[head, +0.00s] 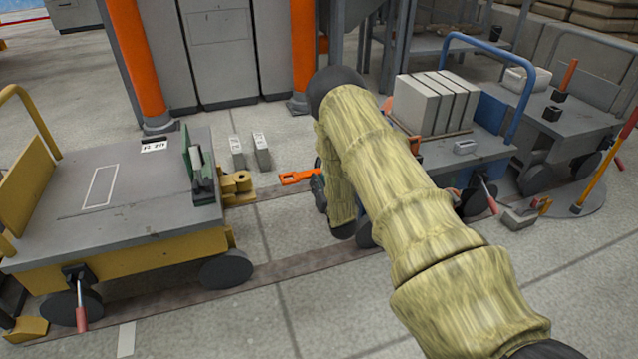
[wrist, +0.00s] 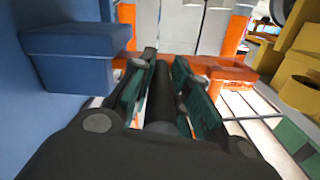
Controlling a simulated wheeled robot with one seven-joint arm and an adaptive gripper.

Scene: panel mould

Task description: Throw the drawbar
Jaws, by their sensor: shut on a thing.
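The orange drawbar (head: 298,177) sticks out from behind my sleeved arm toward the yellow cart's coupling (head: 238,186); a gap shows between them. In the wrist view the drawbar (wrist: 232,72) runs across just beyond my fingers, its end toward the yellow coupling (wrist: 300,92) at the right. My gripper (wrist: 165,90) is shut, its green-padded fingers on either side of a dark bar that seems part of the drawbar. The exact contact is hard to see. In the head view my arm hides most of the gripper and the drawbar's root.
The yellow cart (head: 110,205) stands at left with a green device on its deck. The blue cart (head: 497,150) at right carries pale blocks (head: 435,103). Two small grey blocks lie on the floor behind the gap. Orange posts and grey cabinets stand behind.

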